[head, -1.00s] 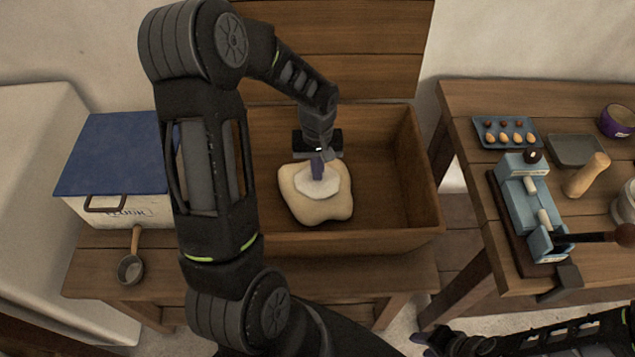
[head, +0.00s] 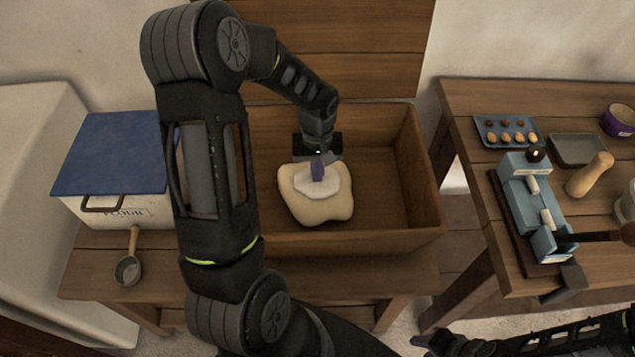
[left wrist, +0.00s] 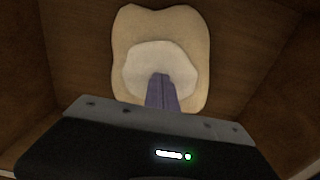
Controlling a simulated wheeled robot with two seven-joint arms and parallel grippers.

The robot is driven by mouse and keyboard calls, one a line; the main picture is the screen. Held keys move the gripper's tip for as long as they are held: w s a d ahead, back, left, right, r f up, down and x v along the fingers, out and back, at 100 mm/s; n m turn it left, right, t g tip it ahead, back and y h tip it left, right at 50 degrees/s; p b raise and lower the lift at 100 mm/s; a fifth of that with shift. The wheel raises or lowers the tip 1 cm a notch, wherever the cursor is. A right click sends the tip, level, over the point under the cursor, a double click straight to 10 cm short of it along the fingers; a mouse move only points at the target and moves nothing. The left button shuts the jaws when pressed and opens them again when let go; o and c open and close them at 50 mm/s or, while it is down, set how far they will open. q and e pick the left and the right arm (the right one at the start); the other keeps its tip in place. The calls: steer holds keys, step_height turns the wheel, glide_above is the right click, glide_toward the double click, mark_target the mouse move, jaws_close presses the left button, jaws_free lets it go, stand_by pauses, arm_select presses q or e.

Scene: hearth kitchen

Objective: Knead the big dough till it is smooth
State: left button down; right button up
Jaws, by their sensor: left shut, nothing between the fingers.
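The big dough (head: 318,209) lies in the wooden trough (head: 398,210). It is a pale beige lump with uneven, bulging edges and a whiter flat patch on top. My left gripper (head: 318,177) points down over that patch, its purple fingers shut with nothing between them. In the left wrist view the dough (left wrist: 199,75) lies below the fingertips (left wrist: 160,80), which overlap the white patch. I cannot tell how deep they press, or if they only touch it. My right gripper (head: 428,341) shows only partly at the bottom edge, and its fingers are unclear.
A white bin with a blue lid (head: 110,152) and a small ladle (head: 128,268) are left of the trough. The right table holds a blue press-like device (head: 535,212), a wooden pestle-like piece (head: 590,175), a tray of small items (head: 507,131) and a grey dish (head: 577,150).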

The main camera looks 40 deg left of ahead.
arm_select(q)
steer(key=shift+f+b, duration=0.8)
steer(key=shift+b, duration=0.2)
stand_by(1.9)
stand_by(0.5)
steer(key=shift+r+p, duration=1.15)
steer(key=shift+r, duration=0.5)
steer(key=shift+a, duration=0.1)
steer(key=shift+s+a, duration=0.95)
steer(key=shift+a, duration=0.1)
steer(key=shift+f, duration=0.25)
